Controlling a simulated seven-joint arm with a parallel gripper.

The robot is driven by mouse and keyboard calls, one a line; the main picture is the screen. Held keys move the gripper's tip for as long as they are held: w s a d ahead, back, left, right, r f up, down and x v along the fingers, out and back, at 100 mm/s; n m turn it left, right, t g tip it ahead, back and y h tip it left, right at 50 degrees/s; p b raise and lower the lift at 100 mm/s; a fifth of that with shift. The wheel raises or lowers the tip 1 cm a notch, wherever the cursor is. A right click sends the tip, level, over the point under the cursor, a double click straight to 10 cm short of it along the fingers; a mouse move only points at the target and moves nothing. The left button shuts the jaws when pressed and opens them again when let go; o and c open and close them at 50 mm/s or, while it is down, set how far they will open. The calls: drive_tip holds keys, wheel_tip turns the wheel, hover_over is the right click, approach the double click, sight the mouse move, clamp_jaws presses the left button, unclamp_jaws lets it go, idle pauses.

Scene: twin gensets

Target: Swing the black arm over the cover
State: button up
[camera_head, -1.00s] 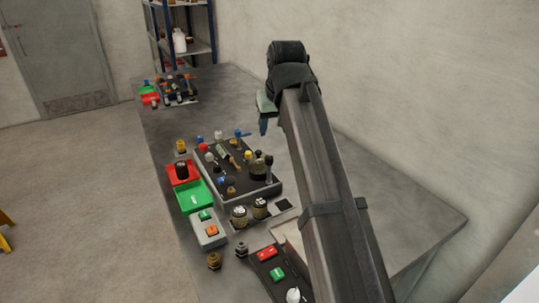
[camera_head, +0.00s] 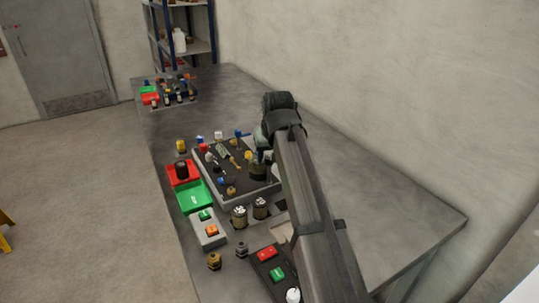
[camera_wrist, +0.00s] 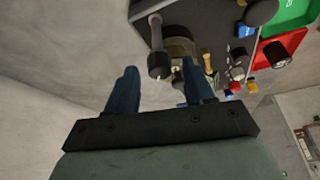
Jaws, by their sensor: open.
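In the wrist view, my gripper (camera_wrist: 160,68) is open, with its two blue fingers apart and nothing clamped between them. A black arm with a thick cylindrical grip (camera_wrist: 158,63) rises from the dark panel and appears between and just beyond the fingertips; I cannot tell how far. A brass-coloured round part, perhaps the cover (camera_wrist: 181,47), shows just behind the grip. My own arm hides most of the gripper and the black arm there.
The dark panel (camera_head: 213,181) carries several small knobs, levers and plugs close to the fingers. A red tray (camera_head: 190,180) and a green tray (camera_head: 191,199) sit to its left. Two brass jars stand in front. The bench (camera_head: 370,215) is clear to the right, towards the wall.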

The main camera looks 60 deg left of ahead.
drive_tip(key=shift+f, duration=0.1)
clamp_jaws()
idle(0.5)
drive_tip(key=n, duration=0.1)
drive_tip(key=n+g, duration=0.1)
drive_tip(key=n, duration=0.1)
drive_tip(key=shift+w+a+n, duration=0.1)
drive_tip(key=shift+w+n, duration=0.05)
drive_tip(key=shift+n, duration=0.15)
drive_tip(key=shift+w+n+g, duration=0.1)
drive_tip(key=shift+n+g, duration=0.9)
drive_tip(key=shift+n, duration=0.9)
